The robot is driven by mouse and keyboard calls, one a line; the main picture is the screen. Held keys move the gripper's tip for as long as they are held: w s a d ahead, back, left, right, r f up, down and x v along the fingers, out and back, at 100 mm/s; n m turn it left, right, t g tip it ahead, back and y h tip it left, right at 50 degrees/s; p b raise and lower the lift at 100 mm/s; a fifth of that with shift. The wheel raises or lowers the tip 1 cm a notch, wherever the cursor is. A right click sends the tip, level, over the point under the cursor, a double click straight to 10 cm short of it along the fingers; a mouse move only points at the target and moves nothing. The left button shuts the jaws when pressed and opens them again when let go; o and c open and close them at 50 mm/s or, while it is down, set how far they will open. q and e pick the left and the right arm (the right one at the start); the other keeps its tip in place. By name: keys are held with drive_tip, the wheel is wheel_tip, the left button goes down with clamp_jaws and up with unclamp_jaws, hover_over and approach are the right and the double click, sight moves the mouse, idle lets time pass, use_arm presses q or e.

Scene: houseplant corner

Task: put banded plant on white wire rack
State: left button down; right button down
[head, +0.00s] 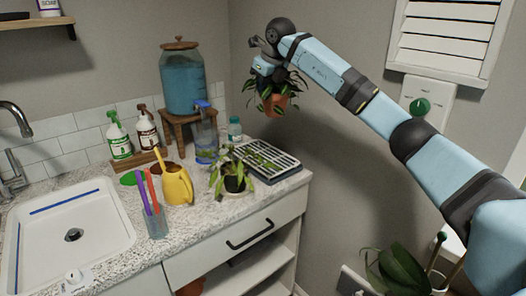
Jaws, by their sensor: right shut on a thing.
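My right gripper (266,58), at the end of the blue arm, is shut on a leafy plant (274,94) in a terracotta pot. It holds the plant in the air, behind and above the counter's right end, near the wall. The gripper partly hides the top of the plant, and I cannot make out a band on it. A flat pale rack-like tray (291,171) with a dark slatted or gridded middle and some green in it lies at the counter's right end, apart from the held plant. It looks like the white rack. My left gripper is not in view.
A yellow watering can (177,187), a clear jug (205,143) and a teal-capped bottle (235,130) are close by. A large blue dispenser (184,85) stands behind.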

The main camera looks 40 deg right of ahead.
wheel_tip(320, 180, down, 20)
drive_tip(key=b, duration=0.1)
drive_tip(key=shift+s+r+b, duration=0.15)
drive_tip(key=shift+r+b, duration=0.1)
drive_tip(key=shift+b, duration=0.05)
drive_tip(key=c, duration=1.7)
unclamp_jaws()
drive_tip(key=shift+f, duration=0.1)
drive_tip(key=o, duration=0.4)
drive_tip(key=shift+o, duration=0.2)
drive_tip(key=v, duration=1.2)
drive_tip(key=shift+p, duration=0.4)
